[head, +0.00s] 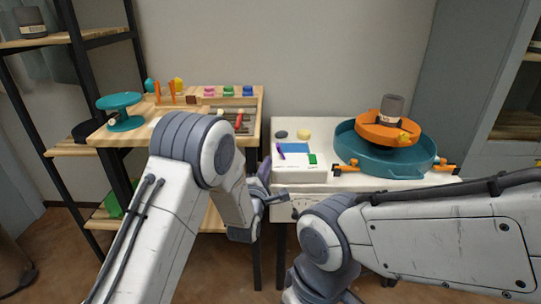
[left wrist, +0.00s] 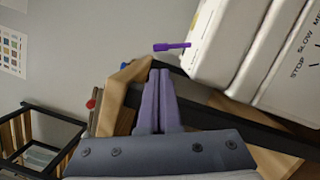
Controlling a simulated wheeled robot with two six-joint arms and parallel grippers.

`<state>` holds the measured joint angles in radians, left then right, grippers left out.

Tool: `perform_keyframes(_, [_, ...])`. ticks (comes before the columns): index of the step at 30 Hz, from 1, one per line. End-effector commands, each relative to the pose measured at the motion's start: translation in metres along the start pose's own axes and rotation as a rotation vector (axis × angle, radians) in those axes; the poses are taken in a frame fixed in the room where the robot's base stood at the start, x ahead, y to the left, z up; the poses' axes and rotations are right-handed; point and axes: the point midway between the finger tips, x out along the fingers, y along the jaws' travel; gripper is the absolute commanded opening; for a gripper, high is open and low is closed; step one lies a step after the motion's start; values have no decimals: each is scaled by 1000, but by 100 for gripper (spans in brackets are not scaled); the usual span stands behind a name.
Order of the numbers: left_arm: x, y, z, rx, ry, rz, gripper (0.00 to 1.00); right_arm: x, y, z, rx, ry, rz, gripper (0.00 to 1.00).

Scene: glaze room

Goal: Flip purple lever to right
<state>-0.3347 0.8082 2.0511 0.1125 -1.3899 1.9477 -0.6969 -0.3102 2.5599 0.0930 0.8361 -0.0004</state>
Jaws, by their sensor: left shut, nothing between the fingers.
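The purple lever (head: 281,151) stands at the left part of the white wheel table's (head: 345,185) top, beside a blue patch. In the left wrist view the purple lever (left wrist: 172,46) sticks out to the left from the edge of the white housing (left wrist: 240,40). My left gripper (head: 265,168) is just left of the white table, below and apart from the lever. In the left wrist view its fingers (left wrist: 160,73) are together and empty, pointing toward the lever with a gap between. My right arm comes in from the right, but its gripper is not visible.
A teal basin (head: 370,160) with an orange wheel head (head: 388,130) and a dark cylinder sits on the white table. A wooden bench (head: 240,150) with tools and coloured items stands left. The housing bears "STOP SLOW" lettering (left wrist: 303,55).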

Motion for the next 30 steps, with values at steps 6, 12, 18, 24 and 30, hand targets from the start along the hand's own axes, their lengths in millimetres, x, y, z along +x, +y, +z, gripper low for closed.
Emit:
perform_keyframes(6, [36,0,0,1,-2,1,0,2,0,0,0,0,0,50])
perform_keyframes(12, [51,-1,0,1,-1,-1,0,2,0,0,0,0,0,50])
perform_keyframes(18, [52,0,0,1,-1,-1,0,2,0,0,0,0,0,50])
perform_keyframes(24, [52,-1,1,2,-2,-2,0,2,0,0,0,0,0,50])
perform_keyframes(30, [56,-8,20,31,-22,-18,0,2,0,0,0,0,0,50])
